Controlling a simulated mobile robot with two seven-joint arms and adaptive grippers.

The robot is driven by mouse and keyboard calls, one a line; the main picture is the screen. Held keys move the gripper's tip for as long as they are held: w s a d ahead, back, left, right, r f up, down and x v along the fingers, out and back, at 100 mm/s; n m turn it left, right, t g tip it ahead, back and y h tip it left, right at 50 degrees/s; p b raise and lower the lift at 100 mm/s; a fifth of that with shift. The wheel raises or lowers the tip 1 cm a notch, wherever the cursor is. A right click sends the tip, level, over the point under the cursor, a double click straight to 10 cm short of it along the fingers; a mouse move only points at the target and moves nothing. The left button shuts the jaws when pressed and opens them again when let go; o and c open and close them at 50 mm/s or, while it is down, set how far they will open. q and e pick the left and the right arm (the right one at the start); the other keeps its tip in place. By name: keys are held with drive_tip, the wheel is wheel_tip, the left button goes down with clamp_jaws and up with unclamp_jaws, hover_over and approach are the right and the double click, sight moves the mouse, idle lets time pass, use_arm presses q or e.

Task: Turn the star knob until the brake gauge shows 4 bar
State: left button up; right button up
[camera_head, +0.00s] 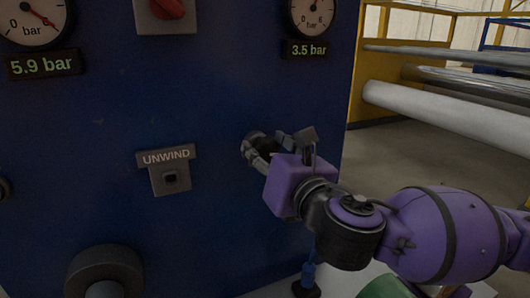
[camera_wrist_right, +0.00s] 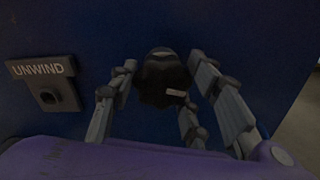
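The black star knob (camera_wrist_right: 163,80) sits on the blue panel, between the fingers of my right gripper (camera_wrist_right: 162,62) in the right wrist view. A light mark shows on its lower right lobe. The fingers are spread around the knob, with a narrow gap visible at the left finger. In the head view my right gripper (camera_head: 280,143) is at the panel's right side and partly hides the knob. A round gauge (camera_head: 313,15) at top right has a display (camera_head: 310,49) reading 3.5 bar. Another gauge (camera_head: 33,20) at top left has a display reading 5.9 bar. My left gripper is out of view.
A socket plate labelled UNWIND (camera_head: 168,170) is left of the knob. A red switch (camera_head: 166,8) is at the top, and a dark round part (camera_head: 105,272) sticks out at lower left. Pale rollers (camera_head: 450,108) and a yellow frame stand to the right behind the panel.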

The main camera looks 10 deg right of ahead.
drive_tip(key=c, duration=0.6)
drive_tip(key=shift+s+r+m+p, duration=0.1)
drive_tip(key=shift+r+m+p, duration=0.15)
drive_tip(key=shift+m+p, duration=0.75)
drive_tip(key=shift+f+m, duration=0.1)
drive_tip(key=shift+m, duration=0.5)
drive_tip(key=o, duration=1.1)
drive_tip(key=shift+o, duration=0.2)
drive_tip(key=shift+f, duration=0.1)
